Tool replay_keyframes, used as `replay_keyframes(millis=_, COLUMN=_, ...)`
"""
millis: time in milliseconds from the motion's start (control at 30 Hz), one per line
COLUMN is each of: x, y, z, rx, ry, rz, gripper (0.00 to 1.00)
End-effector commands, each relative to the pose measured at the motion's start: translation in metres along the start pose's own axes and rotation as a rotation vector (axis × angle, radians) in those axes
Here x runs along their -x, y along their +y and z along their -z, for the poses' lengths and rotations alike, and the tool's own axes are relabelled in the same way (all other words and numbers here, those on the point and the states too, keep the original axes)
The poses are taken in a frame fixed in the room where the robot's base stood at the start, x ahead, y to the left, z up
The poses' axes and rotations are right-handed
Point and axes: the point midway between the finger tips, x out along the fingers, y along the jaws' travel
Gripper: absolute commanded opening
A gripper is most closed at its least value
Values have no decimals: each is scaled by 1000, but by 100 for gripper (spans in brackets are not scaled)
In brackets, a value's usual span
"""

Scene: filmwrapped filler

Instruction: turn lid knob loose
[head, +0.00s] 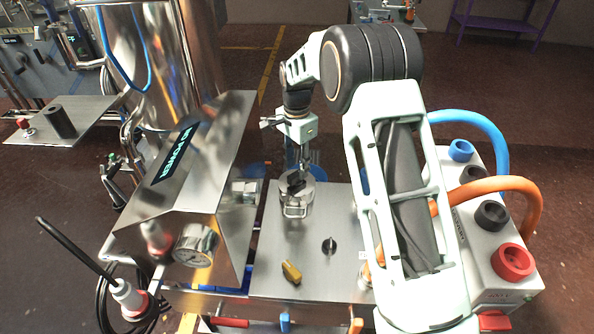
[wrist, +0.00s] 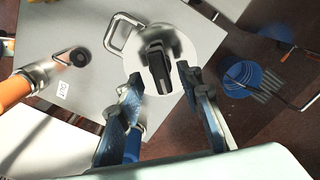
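A round steel lid (head: 297,194) with a wire loop handle is on the steel worktop. A black bar-shaped knob (wrist: 158,68) stands in the middle of the lid in the wrist view; it is partly hidden under my gripper in the head view. My gripper (wrist: 156,84) is open, with its two blue-grey fingers apart on either side of the knob's near end. I see no contact between fingers and knob. In the head view my gripper (head: 304,160) points down just above the lid.
A steel cabinet with a "NO POWER" display (head: 175,152) and a gauge (head: 195,245) stands left. An orange hose (head: 500,184) and a blue hose (head: 480,122) run at right.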

Motion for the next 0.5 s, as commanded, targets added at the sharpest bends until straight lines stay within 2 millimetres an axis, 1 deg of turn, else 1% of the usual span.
replay_keyframes(millis=33, x=-7, y=0, z=0, rx=0, ry=0, rz=-1, gripper=33)
replay_keyframes(millis=100, x=-15, y=0, z=0, rx=0, ry=0, rz=-1, gripper=33)
replay_keyframes(millis=200, x=-22, y=0, z=0, rx=1, ry=1, rz=1, gripper=33)
replay_keyframes(millis=500, x=-25, y=0, z=1, rx=0, ry=2, rz=1, gripper=33)
